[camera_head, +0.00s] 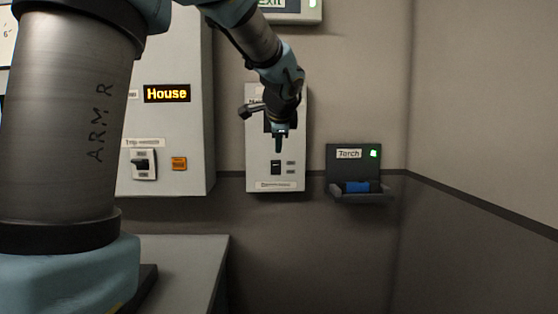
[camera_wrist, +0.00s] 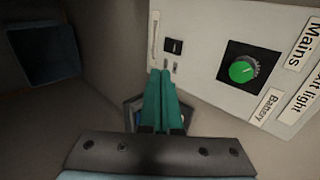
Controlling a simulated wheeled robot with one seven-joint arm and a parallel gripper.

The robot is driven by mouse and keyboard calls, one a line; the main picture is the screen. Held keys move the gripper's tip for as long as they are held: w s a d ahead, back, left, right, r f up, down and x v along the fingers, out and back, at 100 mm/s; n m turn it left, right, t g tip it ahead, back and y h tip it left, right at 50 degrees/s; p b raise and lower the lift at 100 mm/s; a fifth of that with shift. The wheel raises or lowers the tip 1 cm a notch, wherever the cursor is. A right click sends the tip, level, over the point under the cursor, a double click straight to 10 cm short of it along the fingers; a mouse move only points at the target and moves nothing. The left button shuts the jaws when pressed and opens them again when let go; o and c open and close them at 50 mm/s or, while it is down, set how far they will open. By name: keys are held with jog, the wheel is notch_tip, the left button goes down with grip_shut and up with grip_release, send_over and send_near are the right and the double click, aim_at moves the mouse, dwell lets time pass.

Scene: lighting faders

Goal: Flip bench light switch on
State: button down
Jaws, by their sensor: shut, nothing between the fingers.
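A pale wall panel (camera_head: 297,125) carries a small black switch (camera_head: 275,167) with small tags at its right and a label strip below, too blurred to read. No label reading "bench light" is legible. My gripper (camera_head: 279,146) is shut and empty, pointing down in front of the panel, just above the switch in the picture. In the wrist view my teal fingers (camera_wrist: 160,72) are pressed together, their tips close to a small black switch (camera_wrist: 173,46) on the pale panel (camera_wrist: 205,30). I cannot tell whether they touch it or which way it is set.
The same panel has a green knob (camera_wrist: 241,71) between "Mains" and "Battery" labels. A torch holder (camera_head: 358,193) with a green light is at right. A larger cabinet (camera_head: 185,60) at left has a "House" display, another switch (camera_head: 143,163) and an orange button (camera_head: 179,163). A grey bench (camera_head: 190,265) stands below.

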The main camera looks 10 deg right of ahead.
jog(key=p, duration=0.4)
send_near(276, 164)
jog(key=w+f, duration=0.2)
jog(key=f, duration=0.1)
jog(key=w+f, duration=0.1)
jog(key=shift+d+f, duration=0.2)
jog(key=shift+w+d+f+p, duration=0.1)
jog(key=shift+w+d+p, duration=0.1)
jog(key=shift+w+p, duration=0.35)
jog(key=shift+w, duration=0.1)
jog(key=p, duration=0.1)
jog(key=r+p, duration=0.1)
jog(key=p, duration=0.1)
jog(key=shift+w, duration=0.25)
jog(key=shift+d+f+g, duration=0.1)
jog(key=shift+f+g, duration=0.2)
jog(key=shift+f, duration=0.1)
